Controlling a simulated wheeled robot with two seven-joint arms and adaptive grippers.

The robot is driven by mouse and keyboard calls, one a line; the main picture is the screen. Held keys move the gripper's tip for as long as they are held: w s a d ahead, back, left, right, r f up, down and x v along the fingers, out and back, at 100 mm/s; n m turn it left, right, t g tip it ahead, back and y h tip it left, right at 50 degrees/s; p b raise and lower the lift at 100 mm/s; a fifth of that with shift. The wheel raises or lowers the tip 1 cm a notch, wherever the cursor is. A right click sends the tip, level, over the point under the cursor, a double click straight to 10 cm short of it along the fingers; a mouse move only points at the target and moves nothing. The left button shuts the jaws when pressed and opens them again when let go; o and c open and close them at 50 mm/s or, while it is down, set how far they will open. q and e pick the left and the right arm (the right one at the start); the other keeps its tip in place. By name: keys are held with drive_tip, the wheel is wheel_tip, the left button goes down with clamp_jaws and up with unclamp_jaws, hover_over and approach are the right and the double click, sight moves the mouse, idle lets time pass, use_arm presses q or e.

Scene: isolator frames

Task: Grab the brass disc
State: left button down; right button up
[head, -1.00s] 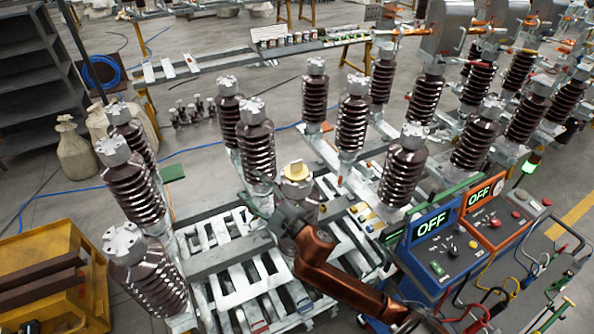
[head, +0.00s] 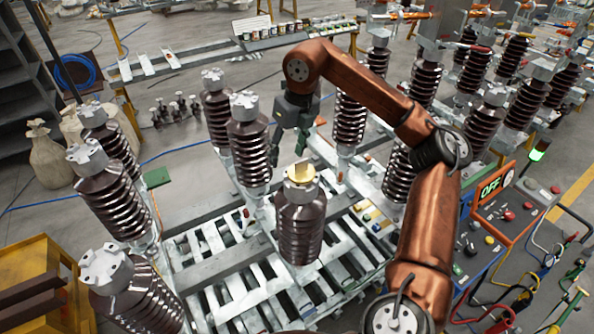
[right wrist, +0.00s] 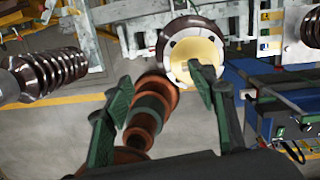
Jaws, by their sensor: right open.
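The brass disc (head: 300,173) lies on the pale top cap of a brown ribbed insulator (head: 301,225) in the middle of the head view, with a raised tab on it. The disc also shows in the right wrist view (right wrist: 192,56), at upper centre right. My right gripper (head: 287,150) is open and empty, pointing down just above and beyond the disc in the head view. In the right wrist view its green fingers (right wrist: 160,84) are spread wide, and the right finger overlaps the disc's lower edge. I cannot tell whether it touches. My left gripper is not in view.
Other ribbed insulators stand close by, one (head: 248,140) just left of my right gripper and several more at left and right. A slatted metal pallet (head: 235,290) lies below. Blue and orange control boxes (head: 492,184) with cables stand at right. A yellow crate (head: 45,262) is at lower left.

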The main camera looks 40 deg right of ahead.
sight(302, 161)
drive_tip(key=shift+m+h, duration=0.5)
drive_tip(key=shift+h, duration=0.1)
drive_tip(key=d, duration=0.1)
drive_tip(key=s+d, duration=0.1)
drive_tip(key=d, duration=0.1)
drive_tip(key=d+b, duration=0.1)
drive_tip(key=shift+s+d, duration=0.2)
drive_tip(key=shift+s, duration=0.1)
wheel_tip(302, 161, down, 2)
drive_tip(key=shift+w+d+f+p, duration=0.1)
drive_tip(key=shift+p, duration=0.2)
drive_tip(key=f, duration=0.1)
drive_tip(key=w+f+p, duration=0.1)
drive_tip(key=f, duration=0.1)
drive_tip(key=shift+f, duration=0.8)
drive_tip(key=shift+c, duration=0.6)
clamp_jaws()
